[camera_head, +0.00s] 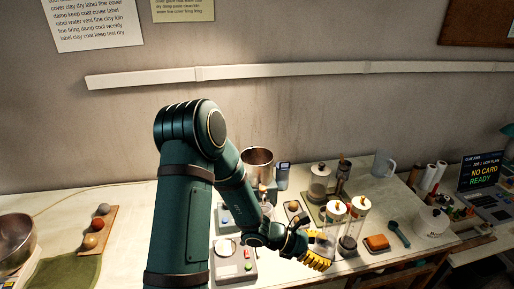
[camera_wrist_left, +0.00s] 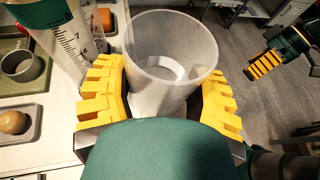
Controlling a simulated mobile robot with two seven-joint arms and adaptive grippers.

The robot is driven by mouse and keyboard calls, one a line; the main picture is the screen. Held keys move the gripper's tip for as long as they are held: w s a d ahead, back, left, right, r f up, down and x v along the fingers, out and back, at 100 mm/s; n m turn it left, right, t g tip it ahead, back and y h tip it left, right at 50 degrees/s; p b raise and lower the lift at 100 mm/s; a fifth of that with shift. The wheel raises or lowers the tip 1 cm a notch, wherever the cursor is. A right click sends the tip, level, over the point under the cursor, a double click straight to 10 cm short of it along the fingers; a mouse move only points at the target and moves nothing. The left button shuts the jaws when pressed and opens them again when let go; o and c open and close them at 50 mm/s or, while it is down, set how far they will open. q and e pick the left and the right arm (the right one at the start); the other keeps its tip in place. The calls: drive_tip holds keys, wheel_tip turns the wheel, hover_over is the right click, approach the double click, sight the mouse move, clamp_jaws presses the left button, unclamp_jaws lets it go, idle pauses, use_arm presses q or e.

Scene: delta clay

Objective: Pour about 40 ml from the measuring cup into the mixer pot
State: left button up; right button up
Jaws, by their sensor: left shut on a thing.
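My left gripper (camera_wrist_left: 163,98) has its yellow fingers on both sides of a clear, empty-looking cup (camera_wrist_left: 175,48), shut on it. I take this cup to be the measuring cup; its open mouth faces the wrist camera, and I cannot make out any liquid in it. In the head view my left gripper (camera_head: 318,258) is near the table's front edge, beside two clear cylinders. The metal mixer pot (camera_head: 257,157) stands further back and to the left, partly behind my arm. My right gripper (camera_wrist_left: 284,62) shows at the upper right of the wrist view; its jaw opening is unclear.
Two capped clear cylinders (camera_head: 355,222) stand close right of the left gripper; a graduated cylinder (camera_wrist_left: 70,38) is beside the held cup.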

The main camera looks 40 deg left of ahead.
use_arm(q)
wheel_tip(320, 180, up, 3)
drive_tip(key=shift+f+p, duration=0.2)
drive_tip(key=shift+p, duration=0.65)
drive_tip(key=shift+f, duration=0.3)
use_arm(e)
wheel_tip(320, 180, up, 2)
drive_tip(key=shift+r, duration=0.15)
